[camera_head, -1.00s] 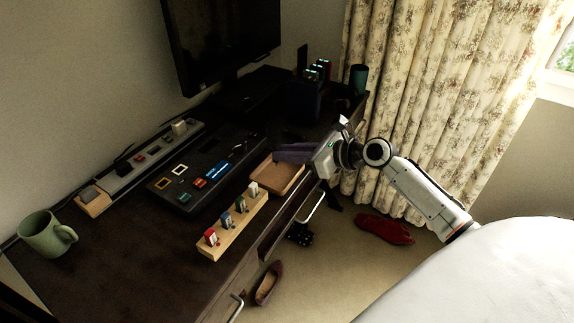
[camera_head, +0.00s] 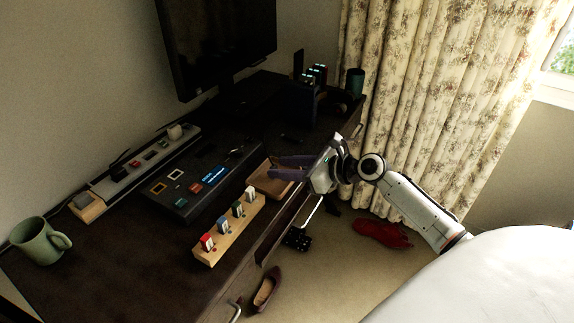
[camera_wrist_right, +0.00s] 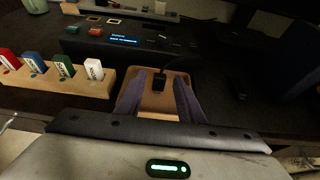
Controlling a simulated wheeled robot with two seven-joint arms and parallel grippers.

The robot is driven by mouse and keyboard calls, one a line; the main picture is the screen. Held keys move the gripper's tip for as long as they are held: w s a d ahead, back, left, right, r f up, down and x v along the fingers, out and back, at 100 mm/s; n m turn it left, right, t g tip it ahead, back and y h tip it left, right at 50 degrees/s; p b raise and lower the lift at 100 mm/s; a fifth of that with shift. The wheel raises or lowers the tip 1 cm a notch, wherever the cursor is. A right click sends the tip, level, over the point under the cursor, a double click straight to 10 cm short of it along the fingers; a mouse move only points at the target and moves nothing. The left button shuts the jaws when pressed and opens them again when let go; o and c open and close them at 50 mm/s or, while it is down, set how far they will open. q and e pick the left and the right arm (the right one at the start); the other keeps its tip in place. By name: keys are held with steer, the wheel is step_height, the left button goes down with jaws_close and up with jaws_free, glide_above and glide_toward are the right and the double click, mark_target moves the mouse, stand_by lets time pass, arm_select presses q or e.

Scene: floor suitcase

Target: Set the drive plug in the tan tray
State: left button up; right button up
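The tan tray (camera_head: 262,182) lies on the dark desk near its front edge; it also shows in the right wrist view (camera_wrist_right: 159,106). A small black plug (camera_wrist_right: 159,84) appears inside the tray, with what looks like a thin dark cord behind it. My right gripper (camera_head: 273,167) is over the tray. Its two purple-grey fingers stand apart in the right wrist view (camera_wrist_right: 160,76), one on each side of the plug, with visible gaps. I cannot make out the plug in the head view. My left gripper is not in view.
A wooden block (camera_head: 229,231) holding several coloured drives stands left of the tray. A black panel (camera_head: 205,177) with coloured sockets is behind it.

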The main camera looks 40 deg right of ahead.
steer(key=p+v, duration=0.1)
steer(key=v, duration=1.1)
steer(key=s+a+f+n+g+h, duration=0.1)
steer(key=s+a+f+n+g, duration=0.1)
steer(key=s+a+f+n, duration=0.45)
steer(key=s+a+f+n+g+h, duration=0.15)
steer(key=a+f+n, duration=0.25)
steer(key=f+n, duration=0.65)
steer(key=s+a+f+n, duration=0.3)
steer(key=s+a+n, duration=0.1)
steer(key=a+n, duration=0.3)
steer(key=s+a+f+n, duration=0.3)
steer(key=s+a+n, duration=0.1)
steer(key=a+n, duration=0.4)
steer(key=shift+s+f+n, duration=0.2)
steer(key=shift+s+n, duration=0.15)
steer(key=shift+n, duration=0.55)
